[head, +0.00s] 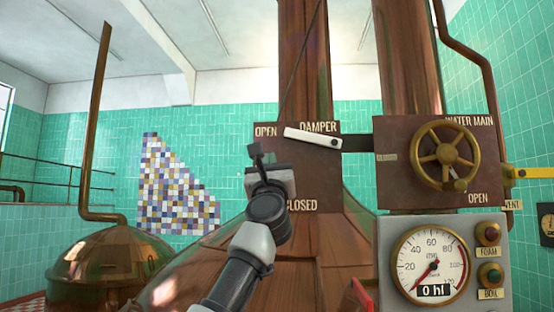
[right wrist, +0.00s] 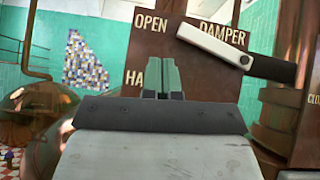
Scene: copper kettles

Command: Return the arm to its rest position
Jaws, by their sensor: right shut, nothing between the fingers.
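My right gripper (head: 257,150) is up in front of the left part of the brown damper plate (head: 318,180), with my arm coming up from below. Its two fingers are shut and empty, and in the right wrist view the gripper (right wrist: 163,75) shows green fingers side by side below the plate's OPEN label. The white damper lever (head: 312,138) lies nearly level, its free end tilted up to the left near OPEN. It also shows in the right wrist view (right wrist: 212,44), apart from the fingers. My left gripper is not in view.
A brass handwheel (head: 445,156) sits on the WATER MAIN plate at right. Below it is a grey panel with a round gauge (head: 432,264) and FOAM and BOIL buttons. A yellow VENT lever (head: 534,172) is at far right. A copper kettle (head: 110,262) stands at left.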

